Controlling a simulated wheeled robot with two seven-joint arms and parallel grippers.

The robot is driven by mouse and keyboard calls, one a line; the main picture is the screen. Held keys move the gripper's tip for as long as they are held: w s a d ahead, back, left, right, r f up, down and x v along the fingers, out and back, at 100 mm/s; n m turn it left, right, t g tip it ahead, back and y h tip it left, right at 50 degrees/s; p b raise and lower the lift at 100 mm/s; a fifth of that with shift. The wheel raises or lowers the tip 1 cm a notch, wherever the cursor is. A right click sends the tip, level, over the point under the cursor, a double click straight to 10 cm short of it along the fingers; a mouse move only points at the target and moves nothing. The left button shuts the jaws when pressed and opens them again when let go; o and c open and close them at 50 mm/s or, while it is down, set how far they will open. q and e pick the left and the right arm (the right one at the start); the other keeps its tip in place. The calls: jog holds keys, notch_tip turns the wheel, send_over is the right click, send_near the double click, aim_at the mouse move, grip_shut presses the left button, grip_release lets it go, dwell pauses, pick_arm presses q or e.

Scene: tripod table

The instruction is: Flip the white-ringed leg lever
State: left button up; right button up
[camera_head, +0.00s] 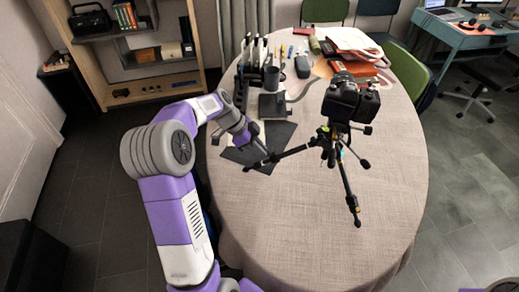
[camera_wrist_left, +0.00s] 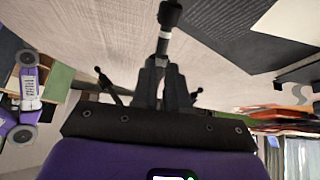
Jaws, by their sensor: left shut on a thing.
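A black tripod (camera_head: 330,150) stands on the cloth-covered table (camera_head: 300,215) with a black camera (camera_head: 350,102) on top. Its legs spread toward the left, the front and the right. My left gripper (camera_head: 262,161) is at the outer part of the left leg (camera_head: 293,152). In the left wrist view, the gripper (camera_wrist_left: 165,70) is shut on this leg, and the leg's dark foot (camera_wrist_left: 170,13) sticks out past the fingertips. A pale band (camera_wrist_left: 165,33) shows on the leg just beyond the fingers. I cannot make out the white-ringed lever clearly.
Dark flat sheets (camera_head: 258,148) lie under and behind the gripper. A dark mug (camera_head: 271,77) and a rack of tools (camera_head: 250,72) stand behind. Books (camera_head: 352,45) lie at the back. The front of the table is clear.

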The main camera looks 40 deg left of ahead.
pick_arm(q)
jog(key=shift+w+d+r, duration=0.1)
jog(key=shift+d+r, duration=0.05)
jog(key=shift+r, duration=0.15)
jog(key=shift+d+r, duration=0.1)
jog(key=shift+r, duration=0.2)
grip_shut()
jog(key=shift+w+r, duration=0.15)
jog(key=shift+r, duration=0.05)
jog(key=shift+d+r+p, duration=0.15)
jog(key=shift+p, duration=0.15)
jog(key=shift+w+d+r, duration=0.15)
dwell(0.5)
jog(key=shift+w+d+r, duration=0.15)
jog(key=shift+d, duration=0.05)
jog(key=shift+o, duration=1)
grip_release()
